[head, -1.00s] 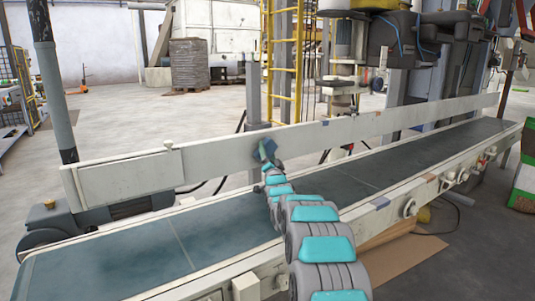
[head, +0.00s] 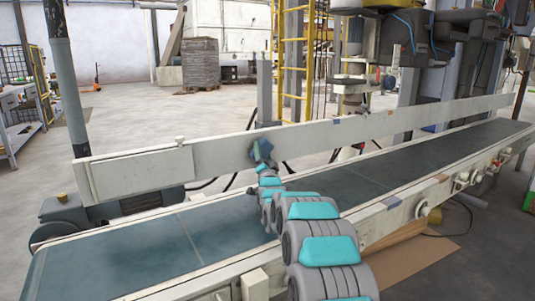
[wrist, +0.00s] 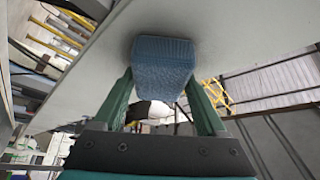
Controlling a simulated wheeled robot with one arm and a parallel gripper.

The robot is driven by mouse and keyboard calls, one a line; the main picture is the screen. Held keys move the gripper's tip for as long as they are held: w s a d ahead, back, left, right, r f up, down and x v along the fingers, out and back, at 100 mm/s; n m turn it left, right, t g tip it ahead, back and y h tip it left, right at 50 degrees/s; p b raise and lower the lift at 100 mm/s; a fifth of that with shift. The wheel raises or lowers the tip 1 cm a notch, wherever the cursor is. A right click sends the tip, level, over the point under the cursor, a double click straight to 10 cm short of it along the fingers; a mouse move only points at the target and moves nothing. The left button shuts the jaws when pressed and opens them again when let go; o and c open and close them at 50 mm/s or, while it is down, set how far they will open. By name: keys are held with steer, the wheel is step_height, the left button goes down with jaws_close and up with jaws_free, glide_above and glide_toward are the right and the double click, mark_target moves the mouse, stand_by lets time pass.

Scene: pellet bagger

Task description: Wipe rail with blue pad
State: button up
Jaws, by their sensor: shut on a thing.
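A blue textured pad (wrist: 162,62) is held between the two green fingers of my gripper (wrist: 165,85) in the wrist view. Its far face appears to be against the pale rail, though exact contact is hard to tell. In the head view the pad (head: 261,149) is small and dark blue at the rail's face, and my gripper (head: 264,160) is just below it, partly hidden by my arm. The long off-white rail (head: 225,153) runs along the far side of the conveyor. It also fills the upper part of the wrist view (wrist: 235,30).
The dark conveyor belt (head: 150,249) lies below the rail, and my arm reaches across it. Knobs (head: 462,179) stick out along the near frame at right. A yellow ladder (head: 291,65) and a pallet stack (head: 201,62) stand behind. Open floor lies beyond.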

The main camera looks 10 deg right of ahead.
steer(key=shift+s+a+b, duration=0.1)
steer(key=shift+s+a, duration=0.25)
steer(key=shift+a, duration=0.8)
steer(key=shift+s+a+b, duration=0.1)
steer(key=shift+s+a, duration=0.2)
steer(key=shift+a, duration=0.9)
steer(key=shift+s+a+b, duration=0.1)
steer(key=shift+s+a, duration=0.25)
steer(key=shift+a, duration=0.8)
steer(key=shift+s+f+b, duration=0.15)
steer(key=shift+s+b, duration=0.15)
steer(key=shift+s, duration=0.2)
steer(key=b, duration=0.2)
glide_toward(244, 150)
steer(key=shift+d+r, duration=1.25)
steer(key=shift+w, duration=0.25)
steer(key=s, duration=0.1)
steer(key=s+d, duration=0.1)
steer(key=shift+s, duration=0.4)
